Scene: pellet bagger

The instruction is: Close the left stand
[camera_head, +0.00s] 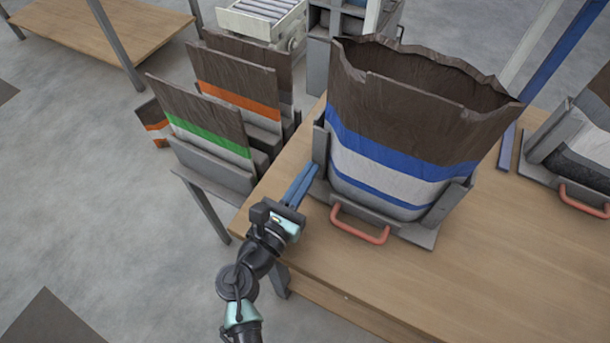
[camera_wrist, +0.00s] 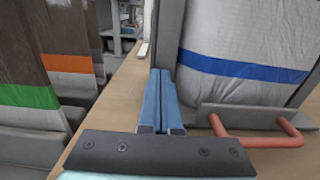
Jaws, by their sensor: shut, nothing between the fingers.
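The left stand (camera_head: 424,234) is a grey frame on the wooden table, with a red front handle (camera_head: 360,228). A large brown and white bag with a blue band (camera_head: 385,135) stands in it, its top gaping open. My gripper (camera_head: 306,178) is shut and empty, its blue fingers at the left side of the stand, close to its grey side plate. In the wrist view the shut fingers (camera_wrist: 162,98) point forward along the stand's left side, and the red handle (camera_wrist: 262,138) is to their right. I cannot tell whether the fingers touch the stand.
A rack of flat bags with green (camera_head: 210,135) and orange (camera_head: 238,95) bands is left of the table. A second stand with a red handle (camera_head: 584,203) is at the right edge. The table (camera_head: 480,290) is bare in front. A conveyor (camera_head: 262,17) is behind.

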